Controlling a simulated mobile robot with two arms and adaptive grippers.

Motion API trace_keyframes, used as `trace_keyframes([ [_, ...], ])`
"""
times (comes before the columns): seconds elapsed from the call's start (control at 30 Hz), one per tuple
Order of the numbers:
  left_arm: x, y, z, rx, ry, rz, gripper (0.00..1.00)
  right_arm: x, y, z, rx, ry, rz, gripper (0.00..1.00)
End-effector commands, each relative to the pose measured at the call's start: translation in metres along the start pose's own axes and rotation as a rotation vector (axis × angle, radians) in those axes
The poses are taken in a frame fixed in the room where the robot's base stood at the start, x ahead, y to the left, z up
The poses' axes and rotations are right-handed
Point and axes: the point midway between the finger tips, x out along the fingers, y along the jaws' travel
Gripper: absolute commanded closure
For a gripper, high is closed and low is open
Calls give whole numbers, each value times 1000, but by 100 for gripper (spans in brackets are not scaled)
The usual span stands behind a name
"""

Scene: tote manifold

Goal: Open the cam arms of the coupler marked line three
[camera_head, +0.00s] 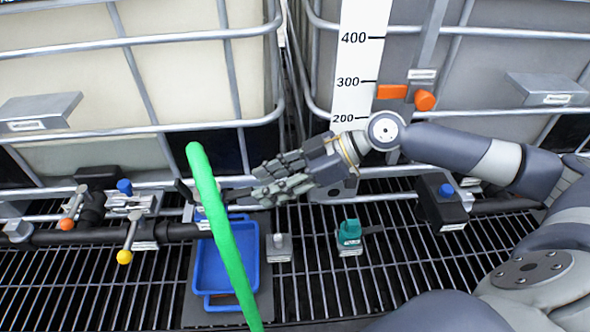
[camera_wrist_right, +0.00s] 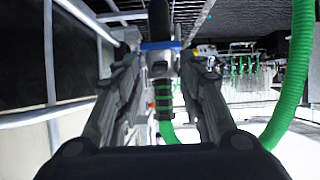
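My right gripper (camera_head: 260,182) reaches in from the right, just right of the green hose (camera_head: 222,235). Its two fingers are spread apart. In the right wrist view, a coupler (camera_wrist_right: 163,98) with green bands and a blue ring lies between the open fingers (camera_wrist_right: 163,85), with gaps on both sides; no contact shows. In the head view the coupler is mostly hidden behind the hose, and only dark parts show beside it. The cam arms cannot be made out clearly, and no line three marking is readable. My left gripper is not in view.
A blue tray (camera_head: 262,270) lies on the floor grating under the hose. A dark pipe (camera_head: 120,235) carries valves with orange and yellow knobs (camera_head: 124,257). A teal-topped block (camera_head: 349,235) and a grey block (camera_head: 279,247) stand right of the tray. Caged tanks (camera_head: 190,85) stand behind.

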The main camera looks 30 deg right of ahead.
Motion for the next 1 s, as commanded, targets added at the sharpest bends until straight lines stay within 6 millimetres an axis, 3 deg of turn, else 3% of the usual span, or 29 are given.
trace_keyframes([
  [0.2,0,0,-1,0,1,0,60,-42,0,2,3,-5,2,63],
  [0.4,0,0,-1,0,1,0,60,-62,0,2,1,-3,1,63],
  [1.0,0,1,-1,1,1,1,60,-71,0,0,-1,1,1,63],
])
